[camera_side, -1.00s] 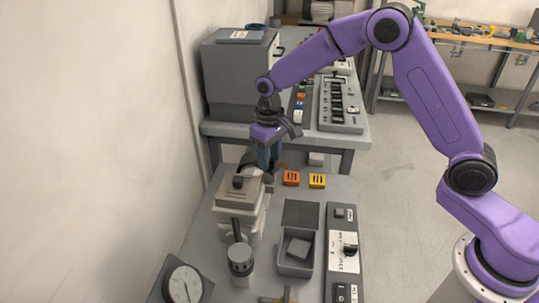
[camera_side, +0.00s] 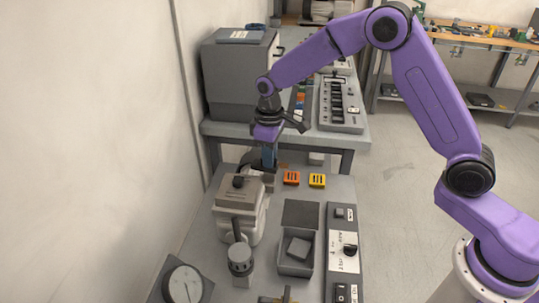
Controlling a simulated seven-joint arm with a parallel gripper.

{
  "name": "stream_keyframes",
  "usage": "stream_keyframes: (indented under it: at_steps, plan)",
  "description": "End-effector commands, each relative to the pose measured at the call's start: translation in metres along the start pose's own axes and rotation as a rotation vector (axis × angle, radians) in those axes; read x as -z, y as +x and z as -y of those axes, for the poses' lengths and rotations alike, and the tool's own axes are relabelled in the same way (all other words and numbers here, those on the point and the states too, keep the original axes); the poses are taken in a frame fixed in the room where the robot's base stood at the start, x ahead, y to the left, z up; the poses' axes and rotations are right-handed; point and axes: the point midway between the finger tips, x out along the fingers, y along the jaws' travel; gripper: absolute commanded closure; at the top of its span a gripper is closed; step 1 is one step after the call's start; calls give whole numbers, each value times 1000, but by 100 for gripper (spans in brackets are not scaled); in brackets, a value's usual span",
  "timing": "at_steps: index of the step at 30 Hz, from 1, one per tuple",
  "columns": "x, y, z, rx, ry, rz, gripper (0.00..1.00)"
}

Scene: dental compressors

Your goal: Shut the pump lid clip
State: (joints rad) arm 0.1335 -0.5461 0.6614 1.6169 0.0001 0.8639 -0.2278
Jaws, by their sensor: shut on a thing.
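The pump (camera_side: 240,222) is a pale grey block on the near bench, with a flat grey-brown lid (camera_side: 238,192) and a dark knob on top. The lid lies on the body. My gripper (camera_side: 268,166) points down at the pump's back right corner, beside the lid. Its blue fingers are shut on a small grey part there, which seems to be the lid clip (camera_side: 266,177). The fingers and the pump hide much of this part, so I cannot tell its exact angle.
An orange block (camera_side: 291,178) and a yellow block (camera_side: 317,181) lie right of my gripper. A grey open bin (camera_side: 296,262), a control panel (camera_side: 344,250) and a round gauge (camera_side: 184,285) stand nearer. A wall rises on the left.

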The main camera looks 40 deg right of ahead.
Motion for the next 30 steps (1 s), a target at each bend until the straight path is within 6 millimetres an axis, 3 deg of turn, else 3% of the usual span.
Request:
stream_keyframes:
  at_steps: [21, 30]
  plan:
    - [0, -1, 0, -1, -674, -1, 100]
    - [1, -1, 0, -1, -887, -2, 100]
